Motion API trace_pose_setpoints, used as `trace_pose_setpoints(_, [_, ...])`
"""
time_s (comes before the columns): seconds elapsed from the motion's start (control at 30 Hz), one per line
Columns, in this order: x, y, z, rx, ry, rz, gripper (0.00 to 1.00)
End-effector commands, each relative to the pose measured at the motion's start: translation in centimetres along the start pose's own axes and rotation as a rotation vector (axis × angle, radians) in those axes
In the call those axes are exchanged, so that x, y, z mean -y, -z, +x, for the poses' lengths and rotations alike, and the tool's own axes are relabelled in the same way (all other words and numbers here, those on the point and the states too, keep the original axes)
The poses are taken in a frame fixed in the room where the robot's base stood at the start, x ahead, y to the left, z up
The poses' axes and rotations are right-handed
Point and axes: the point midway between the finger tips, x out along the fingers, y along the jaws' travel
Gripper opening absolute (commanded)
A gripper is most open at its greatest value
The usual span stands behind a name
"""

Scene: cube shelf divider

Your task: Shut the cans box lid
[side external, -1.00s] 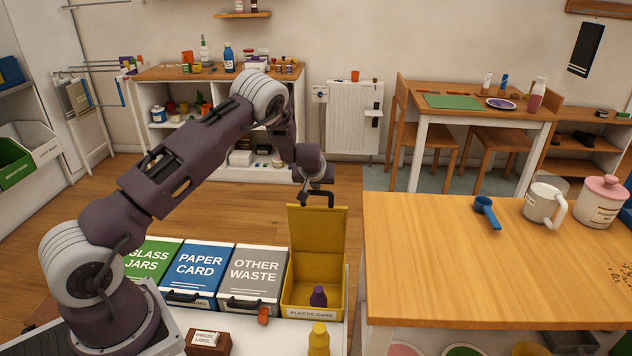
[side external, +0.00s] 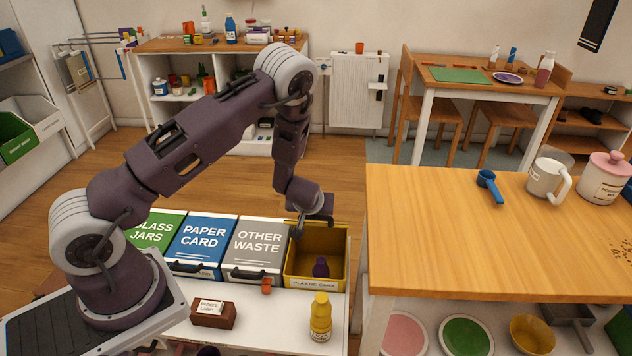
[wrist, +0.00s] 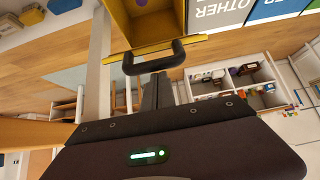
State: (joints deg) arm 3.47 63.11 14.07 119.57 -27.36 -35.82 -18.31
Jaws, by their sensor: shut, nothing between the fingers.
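The cans box (side external: 335,288) is a yellow box labelled for plastic cans, at the right end of the row. Its inside is exposed and a small purple can (side external: 320,268) is in it. The lid (wrist: 170,46) shows as a thin yellow edge in the wrist view, with a black handle (wrist: 155,64) on it; in the side view I cannot make out its panel. My gripper (wrist: 157,80) is shut and empty, its fingers pointing at the handle; whether they touch is unclear. In the side view my gripper (side external: 299,230) is at the box's back edge.
Closed grey (side external: 259,249), blue (side external: 205,243) and green (side external: 153,232) boxes stand left of the cans box. A yellow bottle (side external: 320,318) and a brown label block (side external: 212,312) stand in front. A wooden table (side external: 480,240) is close on the right.

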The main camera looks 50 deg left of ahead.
Motion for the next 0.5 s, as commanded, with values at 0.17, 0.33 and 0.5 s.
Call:
trace_pose_setpoints(0.17, [0.0, -5.2, 0.2, 0.004, 0.001, 0.006, 0.0])
trace_pose_setpoints(0.33, [0.1, -9.3, 0.9, 0.004, 0.001, 0.004, 0.0])
trace_pose_setpoints(0.5, [0.0, -12.6, 1.9, -0.097, -0.001, 0.008, 0.0])
